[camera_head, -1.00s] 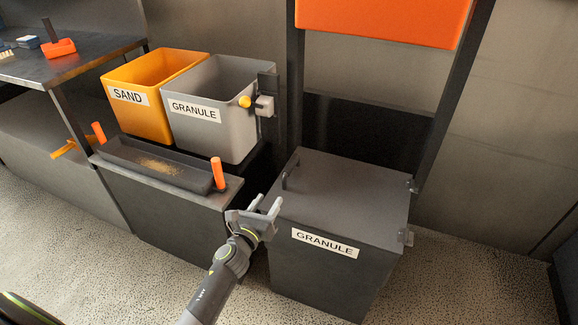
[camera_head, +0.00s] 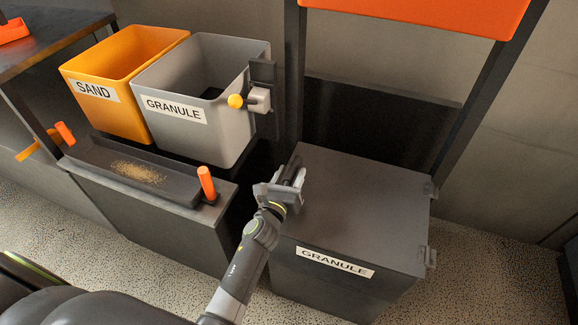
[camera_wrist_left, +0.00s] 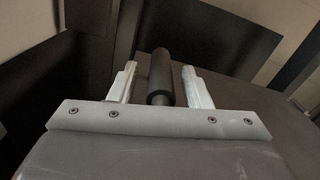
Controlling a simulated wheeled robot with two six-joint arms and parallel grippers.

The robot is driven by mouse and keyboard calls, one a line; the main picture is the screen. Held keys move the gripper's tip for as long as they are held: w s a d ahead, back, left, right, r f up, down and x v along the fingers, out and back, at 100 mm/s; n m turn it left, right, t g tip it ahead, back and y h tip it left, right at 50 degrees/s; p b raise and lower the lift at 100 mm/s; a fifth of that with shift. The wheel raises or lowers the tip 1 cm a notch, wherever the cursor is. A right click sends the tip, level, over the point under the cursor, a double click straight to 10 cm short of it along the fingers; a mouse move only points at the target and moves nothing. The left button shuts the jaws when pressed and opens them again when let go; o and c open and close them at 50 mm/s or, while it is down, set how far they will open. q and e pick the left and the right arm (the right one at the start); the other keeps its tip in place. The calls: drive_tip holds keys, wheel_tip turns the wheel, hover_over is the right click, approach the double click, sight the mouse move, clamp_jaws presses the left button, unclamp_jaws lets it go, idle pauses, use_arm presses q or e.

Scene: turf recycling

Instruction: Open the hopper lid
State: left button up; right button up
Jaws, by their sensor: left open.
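The hopper is a dark grey box labelled GRANULE, and its flat lid (camera_head: 365,205) is closed in the head view. Hinges show on the lid's right edge. The lid's dark bar handle (camera_head: 295,168) is at its left edge, partly hidden by my left gripper (camera_head: 290,180). In the left wrist view the handle (camera_wrist_left: 161,76) lies between the two pale fingers of the left gripper (camera_wrist_left: 160,85), with a gap visible on both sides. The left gripper is open around the handle. My right gripper is not in view.
A yellow SAND bin (camera_head: 125,75) and a grey GRANULE bin (camera_head: 205,95) stand at the left. Before them is a dark tray (camera_head: 130,170) with orange handles, holding some sand. An orange panel (camera_head: 430,12) on dark posts is above and behind the hopper.

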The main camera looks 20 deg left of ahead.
use_arm(q)
clamp_jaws()
idle(0.3)
drive_tip(key=shift+r, duration=0.1)
